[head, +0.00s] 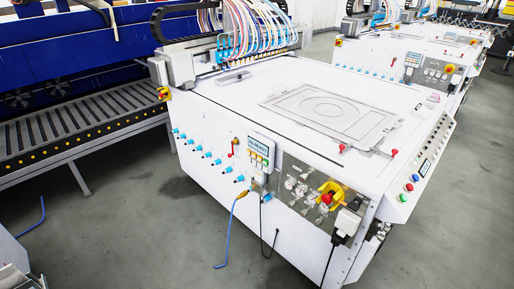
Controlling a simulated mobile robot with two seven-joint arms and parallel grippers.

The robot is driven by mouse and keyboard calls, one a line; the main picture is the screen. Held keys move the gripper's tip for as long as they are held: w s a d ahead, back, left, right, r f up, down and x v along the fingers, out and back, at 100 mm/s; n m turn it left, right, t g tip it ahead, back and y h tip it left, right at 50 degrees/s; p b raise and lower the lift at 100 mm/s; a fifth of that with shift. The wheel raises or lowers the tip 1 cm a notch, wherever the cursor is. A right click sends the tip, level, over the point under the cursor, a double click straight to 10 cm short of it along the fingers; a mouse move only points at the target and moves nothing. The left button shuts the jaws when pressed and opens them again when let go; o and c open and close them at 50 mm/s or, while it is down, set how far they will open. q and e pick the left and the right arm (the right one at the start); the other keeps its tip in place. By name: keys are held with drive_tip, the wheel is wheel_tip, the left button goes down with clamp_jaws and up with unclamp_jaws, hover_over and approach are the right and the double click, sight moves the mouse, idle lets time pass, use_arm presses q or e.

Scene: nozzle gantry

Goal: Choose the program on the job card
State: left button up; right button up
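A white nozzle gantry machine (230,110) stands in the middle of the head view. On its front face is a small control box (263,152) with a lit display (258,144) and coloured buttons below it. The display text is too small to read surely. I cannot make out a job card. Neither of my grippers is in view.
A flat frame plate (328,108) with a ring shape lies on the machine top. A red-and-yellow switch (327,197) and hanging cables (237,220) are on the front. A blue machine with a roller conveyor (80,125) stands left. Grey floor (130,220) is open in front.

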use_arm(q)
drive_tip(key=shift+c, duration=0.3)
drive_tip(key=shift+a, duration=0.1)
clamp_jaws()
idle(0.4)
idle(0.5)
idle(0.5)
